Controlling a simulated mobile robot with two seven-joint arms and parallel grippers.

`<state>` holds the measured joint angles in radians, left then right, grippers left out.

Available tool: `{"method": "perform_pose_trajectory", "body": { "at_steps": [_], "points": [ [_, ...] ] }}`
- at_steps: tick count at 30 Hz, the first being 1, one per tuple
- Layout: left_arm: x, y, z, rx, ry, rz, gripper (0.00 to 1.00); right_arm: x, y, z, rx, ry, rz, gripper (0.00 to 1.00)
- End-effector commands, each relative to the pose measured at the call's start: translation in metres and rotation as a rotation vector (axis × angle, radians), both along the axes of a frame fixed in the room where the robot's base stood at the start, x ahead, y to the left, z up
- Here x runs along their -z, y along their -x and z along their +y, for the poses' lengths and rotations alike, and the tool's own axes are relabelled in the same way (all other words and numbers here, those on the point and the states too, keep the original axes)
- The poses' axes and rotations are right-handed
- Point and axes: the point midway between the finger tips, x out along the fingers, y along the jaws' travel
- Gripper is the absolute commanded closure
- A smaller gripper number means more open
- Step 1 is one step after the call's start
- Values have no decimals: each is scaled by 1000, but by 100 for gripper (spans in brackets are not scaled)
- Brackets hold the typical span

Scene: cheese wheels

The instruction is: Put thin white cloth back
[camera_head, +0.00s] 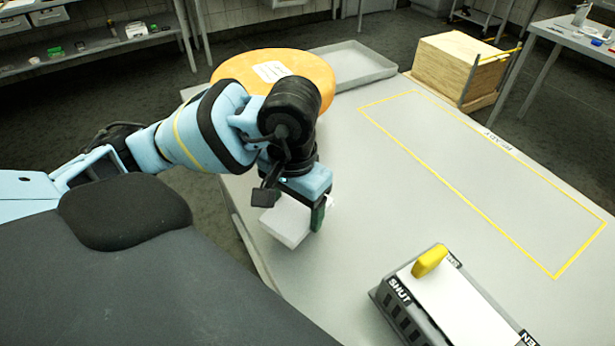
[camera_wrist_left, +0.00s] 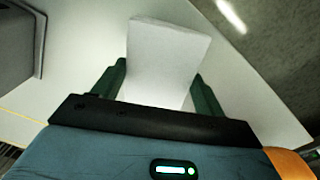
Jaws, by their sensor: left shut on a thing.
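A white, flat-sided piece that looks like the folded thin white cloth (camera_head: 286,223) is held between the fingers of my left gripper (camera_head: 305,212). In the left wrist view the white cloth (camera_wrist_left: 167,52) sits between the two dark green fingers of the left gripper (camera_wrist_left: 160,88). It is at the near-left edge of the grey table (camera_head: 355,215); I cannot tell whether it touches the tabletop. My right gripper is in neither view.
A grey box (camera_head: 392,302) marked "SHUT", with a white top and yellow handle (camera_head: 430,261), stands at the near right. An orange cheese wheel (camera_head: 318,72) and grey tray (camera_head: 360,68) are behind my arm. A yellow-outlined area (camera_head: 480,180) is empty. A wooden crate (camera_head: 455,70) stands beyond.

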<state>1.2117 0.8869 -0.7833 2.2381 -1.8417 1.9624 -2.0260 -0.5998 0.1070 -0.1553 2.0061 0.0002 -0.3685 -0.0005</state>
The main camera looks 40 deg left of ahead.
Motion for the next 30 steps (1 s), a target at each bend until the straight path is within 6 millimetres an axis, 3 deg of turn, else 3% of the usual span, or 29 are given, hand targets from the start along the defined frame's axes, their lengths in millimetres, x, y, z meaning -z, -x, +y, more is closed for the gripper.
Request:
{"method": "perform_pose_trajectory", "body": {
  "at_steps": [6, 13, 27, 30],
  "points": [
    [3, -44, 21, -4, 1, 0, 50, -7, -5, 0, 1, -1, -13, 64],
    [7, -79, 37, -2, 2, -2, 50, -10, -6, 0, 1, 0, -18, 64],
    [9, -96, 46, -1, 1, -1, 50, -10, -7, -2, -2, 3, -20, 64],
    [23, -95, 46, 2, 1, 3, 50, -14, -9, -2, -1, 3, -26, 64]
  ]
}}
